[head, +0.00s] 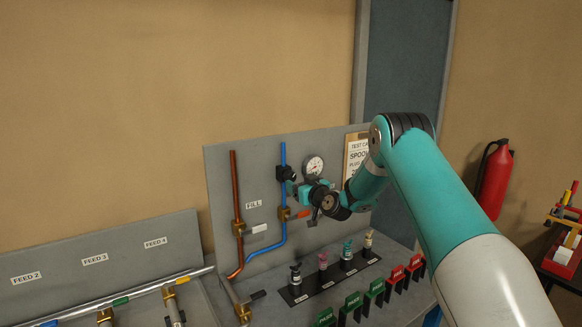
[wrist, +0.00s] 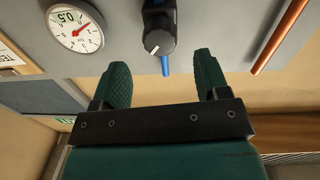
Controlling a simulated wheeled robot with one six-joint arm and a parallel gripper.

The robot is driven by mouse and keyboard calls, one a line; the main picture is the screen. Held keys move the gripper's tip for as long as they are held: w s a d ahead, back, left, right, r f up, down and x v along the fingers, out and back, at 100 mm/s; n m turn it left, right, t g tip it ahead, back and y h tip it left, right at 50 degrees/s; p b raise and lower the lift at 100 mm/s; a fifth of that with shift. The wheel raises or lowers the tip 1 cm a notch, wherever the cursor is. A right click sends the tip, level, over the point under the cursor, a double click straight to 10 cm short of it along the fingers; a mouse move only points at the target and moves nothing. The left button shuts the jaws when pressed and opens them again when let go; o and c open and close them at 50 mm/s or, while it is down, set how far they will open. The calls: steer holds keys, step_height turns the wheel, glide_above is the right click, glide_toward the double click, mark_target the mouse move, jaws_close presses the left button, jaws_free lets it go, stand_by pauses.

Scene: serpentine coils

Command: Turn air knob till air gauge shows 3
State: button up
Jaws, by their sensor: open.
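The air gauge (wrist: 75,28) is a round white dial at the upper left of the wrist view, upside down, with a red needle. Its numerals are too small to read surely. It also shows on the grey panel in the head view (head: 313,165). The black air knob (wrist: 158,42), with a white pointer mark, is at the top middle of the wrist view, right of the gauge. It shows small in the head view (head: 283,173). My gripper (wrist: 163,78) is open, its two green fingers apart and empty. The knob lies just beyond the fingertips, roughly between them.
A blue pipe (head: 283,155) and a copper pipe (head: 234,185) run up the panel, with brass valves on them. Below stand several small bottles (head: 323,260) and green and red tags (head: 376,288). A red extinguisher (head: 495,180) hangs at right.

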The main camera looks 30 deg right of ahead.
mark_target(292, 179)
steer(key=shift+w+p, duration=1.3)
steer(key=shift+w, duration=1.75)
steer(key=c, duration=0.9)
steer(key=shift+f+b, duration=0.1)
steer(key=shift+b, duration=0.3)
